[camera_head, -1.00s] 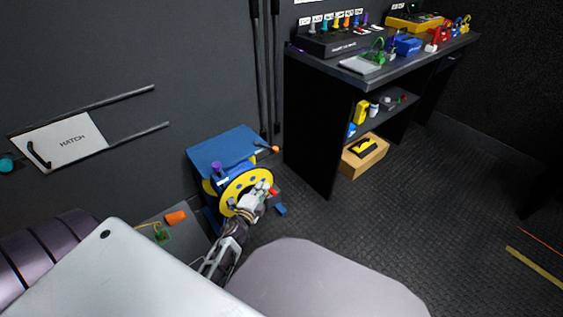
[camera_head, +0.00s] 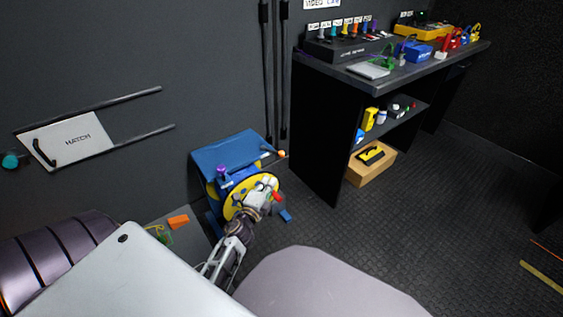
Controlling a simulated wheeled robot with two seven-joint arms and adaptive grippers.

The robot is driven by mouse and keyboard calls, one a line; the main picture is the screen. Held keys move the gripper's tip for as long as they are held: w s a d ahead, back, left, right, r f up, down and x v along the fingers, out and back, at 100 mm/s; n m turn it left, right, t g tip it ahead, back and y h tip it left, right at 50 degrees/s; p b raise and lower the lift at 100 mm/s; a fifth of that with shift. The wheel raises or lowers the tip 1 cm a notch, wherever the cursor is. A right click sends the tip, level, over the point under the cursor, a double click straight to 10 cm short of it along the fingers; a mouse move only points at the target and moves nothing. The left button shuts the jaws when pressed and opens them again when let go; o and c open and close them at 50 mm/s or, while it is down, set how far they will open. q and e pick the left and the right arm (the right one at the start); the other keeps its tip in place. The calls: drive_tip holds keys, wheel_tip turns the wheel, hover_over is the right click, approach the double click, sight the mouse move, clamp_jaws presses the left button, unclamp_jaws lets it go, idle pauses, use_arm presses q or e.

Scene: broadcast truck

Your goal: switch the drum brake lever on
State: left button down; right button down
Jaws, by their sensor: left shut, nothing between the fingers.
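A cable drum with a yellow round face (camera_head: 231,206) stands low by the wall, under a blue top panel (camera_head: 228,152). A thin lever with an orange knob (camera_head: 281,153) sticks out at its upper right. A purple knob (camera_head: 222,171) is at its upper left. A small red part (camera_head: 277,197) shows beside my gripper; I cannot tell which of these is the brake lever. My left gripper (camera_head: 268,187) is shut and empty in front of the drum face, hiding much of it. I cannot tell whether it touches anything. My right gripper is out of view.
A white hatch (camera_head: 72,141) with rails is on the left wall. A small blue block (camera_head: 285,215) is by the drum.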

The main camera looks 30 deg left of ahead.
sight(273, 151)
use_arm(q)
drive_tip(key=w+a, duration=0.2)
drive_tip(key=w, duration=1.1)
drive_tip(key=shift+w+a+f, duration=0.15)
drive_tip(key=shift+f, duration=0.1)
idle(0.4)
drive_tip(key=shift+w+r, duration=0.25)
drive_tip(key=shift+w, duration=0.8)
drive_tip(key=shift+r, duration=0.1)
